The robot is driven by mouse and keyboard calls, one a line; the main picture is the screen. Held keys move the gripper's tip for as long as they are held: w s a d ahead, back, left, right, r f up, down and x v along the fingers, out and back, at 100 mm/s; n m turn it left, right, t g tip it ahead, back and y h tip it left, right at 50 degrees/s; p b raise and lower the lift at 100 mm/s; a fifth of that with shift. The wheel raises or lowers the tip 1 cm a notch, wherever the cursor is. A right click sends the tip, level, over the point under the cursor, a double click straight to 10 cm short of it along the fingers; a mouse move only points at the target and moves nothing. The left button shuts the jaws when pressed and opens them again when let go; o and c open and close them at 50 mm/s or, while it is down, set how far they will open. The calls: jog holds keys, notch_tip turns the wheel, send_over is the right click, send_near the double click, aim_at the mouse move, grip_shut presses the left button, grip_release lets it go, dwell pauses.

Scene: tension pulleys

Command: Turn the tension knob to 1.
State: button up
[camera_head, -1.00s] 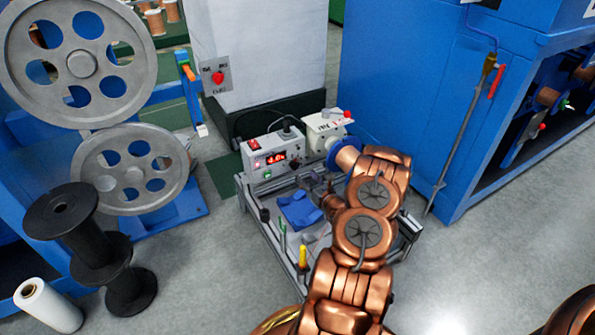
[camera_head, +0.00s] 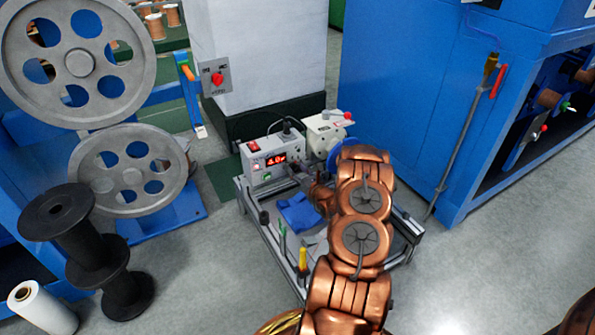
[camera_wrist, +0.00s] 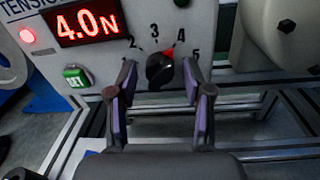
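The black tension knob (camera_wrist: 160,71) is on the front of the grey tension box (camera_wrist: 206,40) in the wrist view. Its red mark points close to the 4; the numbers 2 to 5 show, and the 1 is hidden or too unclear to see. The red display (camera_wrist: 88,24) reads 4.0 N. My gripper (camera_wrist: 158,70) is open, one finger on each side of the knob. I cannot tell whether the fingers touch it. In the head view the tension box (camera_head: 262,177) stands on its frame, and my arm reaches toward its right side.
A green button (camera_wrist: 77,76) and a red lamp (camera_wrist: 27,36) are left of the knob. In the head view a blue cloth (camera_head: 298,213) and a yellow-handled tool (camera_head: 302,258) lie on the metal frame (camera_head: 270,257). A large blue machine (camera_head: 420,100) stands at the right.

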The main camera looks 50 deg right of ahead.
grip_shut()
jog(key=shift+a+n+p, duration=0.1)
jog(key=shift+n+p, duration=0.65)
jog(key=shift+n, duration=1.75)
jog(key=n, duration=0.4)
jog(key=shift+n+g+b, duration=0.3)
jog(key=shift+n+b, duration=0.1)
jog(key=n+p, duration=0.1)
jog(key=n, duration=0.2)
jog(key=n+p, duration=0.1)
jog(key=n, duration=0.2)
jog(key=shift+w+a+r+h, duration=0.15)
jog(key=shift+h, duration=0.15)
jog(key=n+p, duration=0.2)
jog(key=n, duration=0.2)
jog(key=shift+f+n+h+p, duration=0.2)
jog(key=shift+n+h+p, duration=0.15)
jog(key=shift+n, duration=1.15)
